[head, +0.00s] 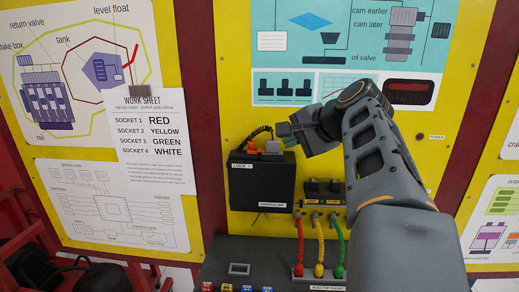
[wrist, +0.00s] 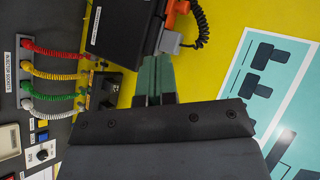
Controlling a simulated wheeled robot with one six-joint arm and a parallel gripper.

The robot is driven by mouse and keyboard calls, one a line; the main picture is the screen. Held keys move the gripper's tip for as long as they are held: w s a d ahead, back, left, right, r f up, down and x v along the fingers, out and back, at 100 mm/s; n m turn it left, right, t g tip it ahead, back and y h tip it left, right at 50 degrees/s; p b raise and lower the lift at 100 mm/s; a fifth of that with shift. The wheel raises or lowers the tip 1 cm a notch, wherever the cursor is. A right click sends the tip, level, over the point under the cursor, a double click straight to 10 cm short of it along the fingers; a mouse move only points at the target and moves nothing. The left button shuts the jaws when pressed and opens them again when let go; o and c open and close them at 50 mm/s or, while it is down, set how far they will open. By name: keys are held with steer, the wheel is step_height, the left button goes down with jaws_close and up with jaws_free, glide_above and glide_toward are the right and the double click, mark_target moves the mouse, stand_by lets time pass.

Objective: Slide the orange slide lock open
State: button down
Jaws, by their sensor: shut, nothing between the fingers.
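The orange slide lock (wrist: 170,18) shows at the top of the wrist view, along the edge of a black control box (wrist: 125,22). A grey connector piece (wrist: 169,42) sits beside it, nearer my fingers. In the head view the orange part (head: 253,151) is small, on top of the black box (head: 262,181). My gripper (wrist: 155,62) is shut and empty. Its greenish fingertips are close to the box's edge and the grey piece; I cannot tell whether they touch. In the head view my gripper (head: 287,138) is at the box's top right.
A black coiled cable (wrist: 201,22) loops beside the orange part. Red, yellow and green coiled leads (head: 319,246) hang right of the box, above a grey bench (head: 238,283). The yellow panel (head: 235,110) above the box has bare room below a teal chart (head: 270,40).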

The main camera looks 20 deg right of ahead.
steer(key=shift+d+r, duration=0.35)
steer(key=shift+r, duration=0.25)
steer(key=p, duration=0.2)
glide_toward(254, 146)
steer(key=x, duration=0.5)
steer(key=shift+s+f, duration=0.2)
steer(key=shift+f, duration=0.2)
steer(key=shift+w+a+f+p, duration=0.1)
steer(key=shift+w+a+p, duration=0.1)
steer(key=shift+w, duration=0.3)
steer(key=shift+w+a+f+p, duration=0.1)
steer(key=shift+w+p, duration=0.1)
steer(key=shift+w, duration=0.3)
steer(key=shift+d, duration=0.1)
